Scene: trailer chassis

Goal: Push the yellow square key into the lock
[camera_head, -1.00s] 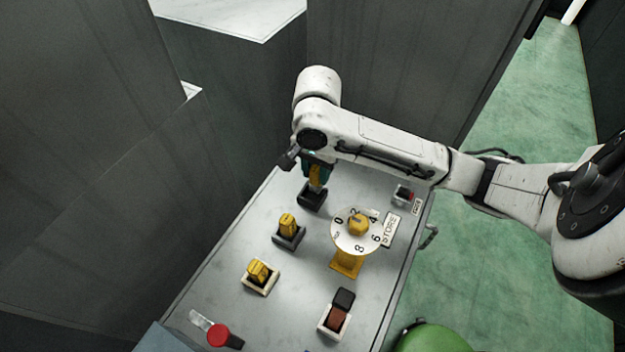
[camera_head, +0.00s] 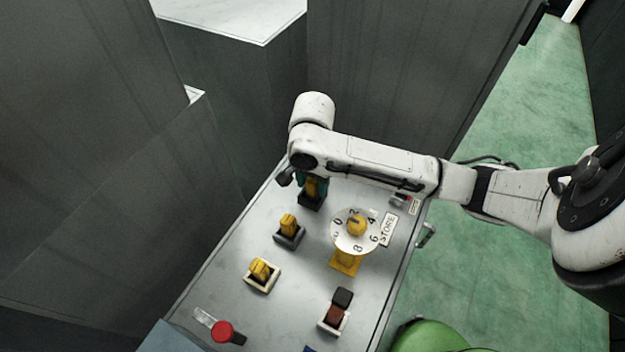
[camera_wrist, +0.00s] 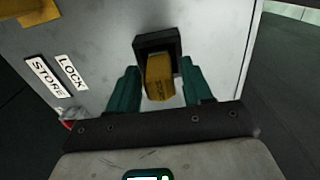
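The yellow square key (camera_wrist: 160,78) stands in the square black lock (camera_wrist: 143,44) in the wrist view. My gripper (camera_wrist: 160,75) has its green fingers on both sides of the key, with narrow gaps showing; it looks open around the key. In the head view my gripper (camera_head: 312,186) is low over the lock (camera_head: 309,203) at the far end of the panel, with the yellow key between the fingers. How deep the key sits is hidden.
LOCK (camera_wrist: 70,72) and STORE (camera_wrist: 47,76) labels lie beside the lock in the wrist view. Dark walls stand close behind.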

